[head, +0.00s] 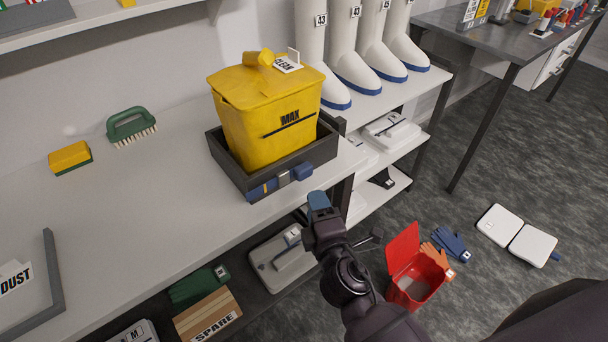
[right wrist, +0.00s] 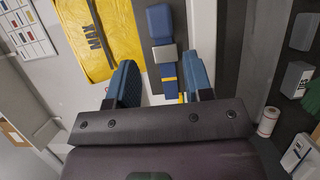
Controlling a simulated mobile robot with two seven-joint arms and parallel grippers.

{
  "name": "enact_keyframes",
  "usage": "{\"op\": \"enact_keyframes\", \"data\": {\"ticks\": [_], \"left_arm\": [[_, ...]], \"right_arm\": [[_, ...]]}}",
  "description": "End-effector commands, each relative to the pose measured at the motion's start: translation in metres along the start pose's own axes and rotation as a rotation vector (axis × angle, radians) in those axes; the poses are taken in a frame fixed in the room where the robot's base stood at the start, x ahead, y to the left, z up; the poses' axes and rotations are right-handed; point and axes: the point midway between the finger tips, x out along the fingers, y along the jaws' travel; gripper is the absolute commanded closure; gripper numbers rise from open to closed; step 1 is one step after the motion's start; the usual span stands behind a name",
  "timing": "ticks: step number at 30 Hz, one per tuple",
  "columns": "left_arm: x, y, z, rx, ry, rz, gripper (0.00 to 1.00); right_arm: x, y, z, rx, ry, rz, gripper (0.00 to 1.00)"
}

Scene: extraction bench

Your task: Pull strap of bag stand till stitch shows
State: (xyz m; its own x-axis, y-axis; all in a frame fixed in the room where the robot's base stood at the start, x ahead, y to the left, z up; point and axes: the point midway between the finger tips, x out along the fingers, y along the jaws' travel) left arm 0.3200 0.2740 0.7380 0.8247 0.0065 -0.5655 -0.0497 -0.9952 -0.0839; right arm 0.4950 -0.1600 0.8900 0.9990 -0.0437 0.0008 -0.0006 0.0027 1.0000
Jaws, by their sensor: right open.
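The bag stand (head: 225,170) is a dark open tray at the bench edge, with the yellow bag (head: 262,115) marked MAX standing in it. A blue strap (head: 263,189) with a grey buckle (head: 284,179) runs along its front face. My right gripper (head: 319,202) is off the bench edge, right of and below the strap's right end. In the right wrist view my right gripper (right wrist: 161,82) is open, and the strap (right wrist: 160,22) and buckle (right wrist: 165,56) appear between and beyond its fingers. Small yellow marks show on the strap below the buckle. My left gripper is not in view.
A green brush (head: 130,124) and yellow sponge (head: 70,157) lie on the bench, left of the stand. White boots (head: 358,55) stand behind it on the right. A red bin (head: 415,270) is on the floor.

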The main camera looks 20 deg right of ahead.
Motion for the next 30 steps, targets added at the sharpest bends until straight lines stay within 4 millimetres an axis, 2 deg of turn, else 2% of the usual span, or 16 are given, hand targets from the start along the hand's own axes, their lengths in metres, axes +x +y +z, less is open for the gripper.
{"op": "enact_keyframes", "data": {"ticks": [9,15,21,30], "left_arm": [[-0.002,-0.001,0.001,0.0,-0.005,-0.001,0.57],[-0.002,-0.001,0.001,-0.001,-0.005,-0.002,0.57],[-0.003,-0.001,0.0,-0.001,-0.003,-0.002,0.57],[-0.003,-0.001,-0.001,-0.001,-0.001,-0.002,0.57]], "right_arm": [[0.05,0.002,0.0,0.0,0.0,0.002,0.53],[0.076,0.001,0.0,0.001,0.0,0.001,0.53],[0.09,0.0,0.0,0.003,0.0,0.0,0.53],[0.092,0.0,0.001,0.003,-0.001,-0.001,0.53]]}}
